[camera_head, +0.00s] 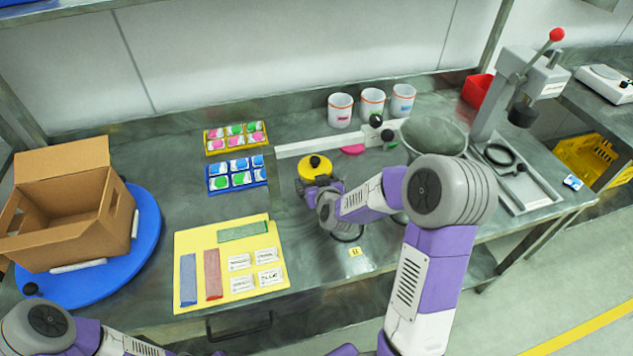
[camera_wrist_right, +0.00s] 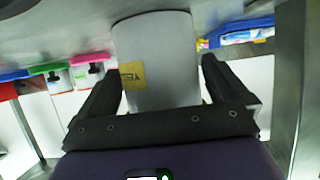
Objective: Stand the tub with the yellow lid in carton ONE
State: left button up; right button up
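The tub with the yellow lid (camera_head: 315,166) stands on the metal bench, in front of the white beam. My right gripper (camera_head: 322,184) is low at the tub's near side, partly hidden by its own wrist. In the right wrist view a pale grey body with a yellow label (camera_wrist_right: 155,55), apparently the tub, lies between the two dark fingers (camera_wrist_right: 160,75). The fingers are close to its sides; I cannot tell whether both touch. An open brown carton (camera_head: 75,215) stands on a blue turntable (camera_head: 148,232) at the left; no number is readable. My left gripper is out of view.
A yellow board (camera_head: 230,235) with coloured strips and cards lies between carton and tub. Yellow (camera_head: 207,144) and blue (camera_head: 215,192) trays of packets lie behind it. Several white cups (camera_head: 341,110) and a grey bowl (camera_head: 434,128) stand beyond the tub. A lever press (camera_head: 515,85) is at right.

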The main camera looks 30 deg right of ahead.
jog(key=shift+r, duration=0.15)
jog(key=shift+r+p, duration=0.2)
jog(key=shift+p, duration=0.1)
jog(key=b+v, duration=0.6)
jog(key=v, duration=0.5)
jog(key=shift+s, duration=0.45)
